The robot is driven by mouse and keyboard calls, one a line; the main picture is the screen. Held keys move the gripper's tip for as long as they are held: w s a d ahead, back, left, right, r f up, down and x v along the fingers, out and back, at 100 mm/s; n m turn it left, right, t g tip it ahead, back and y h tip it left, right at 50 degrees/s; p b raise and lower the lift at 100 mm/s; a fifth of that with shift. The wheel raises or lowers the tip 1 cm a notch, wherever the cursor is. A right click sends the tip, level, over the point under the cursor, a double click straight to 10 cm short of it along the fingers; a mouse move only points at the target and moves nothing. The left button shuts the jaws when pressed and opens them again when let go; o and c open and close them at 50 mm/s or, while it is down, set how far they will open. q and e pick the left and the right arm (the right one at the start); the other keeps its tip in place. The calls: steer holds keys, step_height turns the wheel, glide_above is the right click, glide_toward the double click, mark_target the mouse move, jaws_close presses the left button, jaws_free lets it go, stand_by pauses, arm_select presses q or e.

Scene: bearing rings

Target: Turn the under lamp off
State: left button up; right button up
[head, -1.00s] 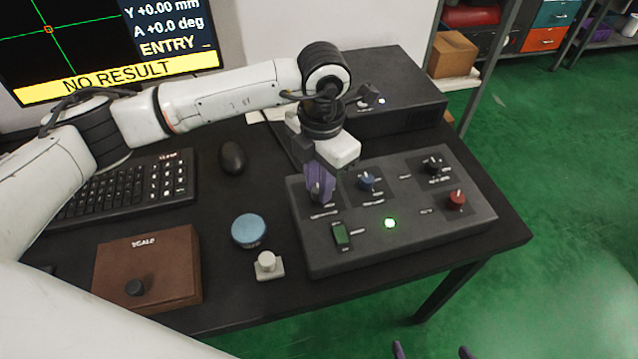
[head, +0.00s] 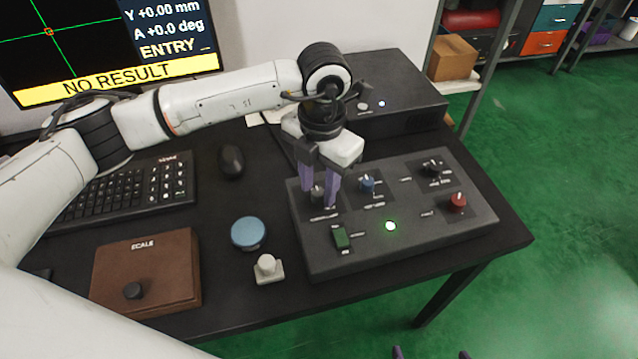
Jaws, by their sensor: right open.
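A dark grey control box (head: 370,249) lies on the table, with a dark knob (head: 317,193) at its upper left, a blue knob (head: 367,184), a black knob (head: 432,167), a red knob (head: 458,202), a green rocker switch (head: 341,237) and a lit green light (head: 390,226). The labels are too small to read. My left gripper (head: 318,200) points down at the dark knob, one purple finger on each side of it. Whether the fingers press on it I cannot tell. My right gripper (head: 430,354) shows only its two spread fingertips at the bottom edge, over the floor.
A black box (head: 400,90) with a small lit light stands behind. A blue round cap (head: 248,232), a pale button block (head: 268,270), a brown box (head: 165,265) with a black knob, a mouse (head: 231,160) and a keyboard (head: 130,185) lie left. The monitor (head: 110,90) reads NO RESULT.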

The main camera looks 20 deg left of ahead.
mark_target(320, 192)
arm_select(q)
steer(key=shift+o, duration=0.2)
step_height(320, 192, up, 10)
steer(key=shift+d+r, duration=0.15)
steer(key=shift+d, duration=0.05)
stand_by(0.4)
stand_by(1.2)
